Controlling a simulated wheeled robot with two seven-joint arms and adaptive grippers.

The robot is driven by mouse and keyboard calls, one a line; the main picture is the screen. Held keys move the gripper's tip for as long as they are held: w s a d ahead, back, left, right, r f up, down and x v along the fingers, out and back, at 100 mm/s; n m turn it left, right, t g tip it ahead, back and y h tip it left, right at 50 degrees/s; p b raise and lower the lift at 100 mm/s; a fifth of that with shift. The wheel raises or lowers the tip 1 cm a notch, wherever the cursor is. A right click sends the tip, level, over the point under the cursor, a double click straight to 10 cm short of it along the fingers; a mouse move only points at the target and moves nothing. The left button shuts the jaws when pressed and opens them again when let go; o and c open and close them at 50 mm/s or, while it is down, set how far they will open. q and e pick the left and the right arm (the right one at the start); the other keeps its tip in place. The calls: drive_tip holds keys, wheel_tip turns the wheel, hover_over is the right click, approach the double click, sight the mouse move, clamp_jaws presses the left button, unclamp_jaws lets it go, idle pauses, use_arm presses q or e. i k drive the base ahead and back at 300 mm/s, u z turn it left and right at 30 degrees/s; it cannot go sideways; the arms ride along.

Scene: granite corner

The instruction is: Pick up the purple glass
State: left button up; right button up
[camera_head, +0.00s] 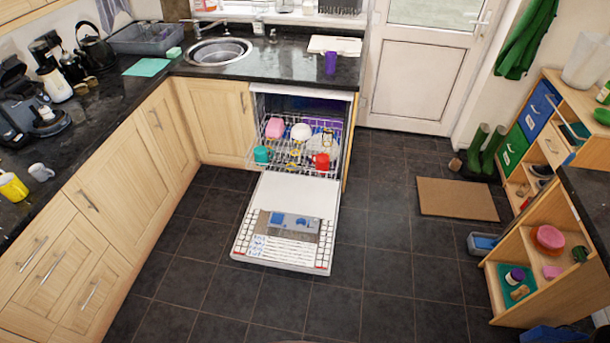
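The purple glass (331,63) stands upright on the dark granite counter (285,66), near its right end. It is just in front of a white board and above the right side of the open dishwasher. Neither of my grippers can be seen in the head view, and nothing is touching the glass.
The dishwasher door (287,232) is folded down over the floor, with its loaded rack (297,150) pulled partly out. A sink (218,51) lies left of the glass. A white board (335,45) is behind it. Dark floor tiles (385,265) are clear right of the door.

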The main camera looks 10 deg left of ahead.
sight(331, 63)
drive_tip(key=z, duration=0.4)
drive_tip(key=k, duration=0.5)
drive_tip(key=z, duration=0.95)
drive_tip(key=k, duration=0.8)
drive_tip(key=z, duration=0.2)
drive_tip(key=i, duration=2.15)
drive_tip(key=u, duration=0.85)
drive_tip(key=i, duration=2.05)
drive_tip(key=u, duration=1.7)
drive_tip(key=i, duration=1.05)
drive_tip(key=u, duration=1.4)
drive_tip(key=i, duration=0.25)
drive_tip(key=u, duration=0.05)
